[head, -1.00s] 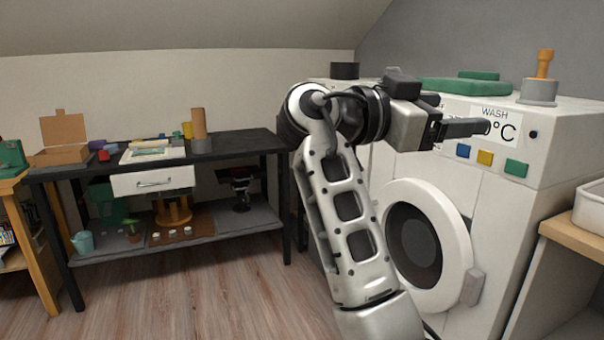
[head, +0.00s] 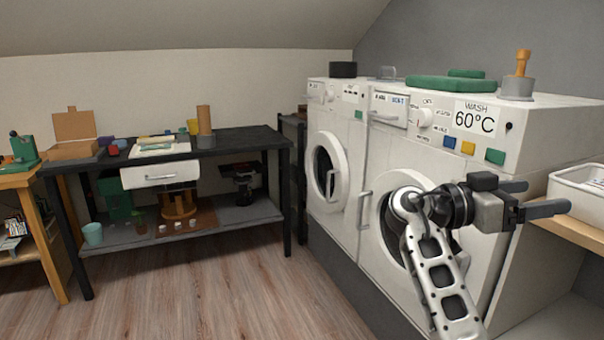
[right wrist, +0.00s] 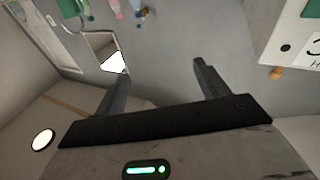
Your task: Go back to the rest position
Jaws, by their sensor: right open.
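My right gripper (head: 545,198) is in front of the right washing machine, at the right of the head view. Its two fingers point right and are apart, with nothing between them. The right wrist view shows the same open fingers (right wrist: 160,90) with only a blurred grey background between them. My right arm comes up from the bottom right, in front of the round door of the right machine and partly hiding it. My left gripper does not show.
Two white washing machines (head: 493,265) stand along the right wall. A wooden counter (head: 572,228) with a white bin (head: 578,190) is at the far right, close to the gripper. A black workbench (head: 232,143) stands at the back. The wooden floor (head: 225,295) at left is clear.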

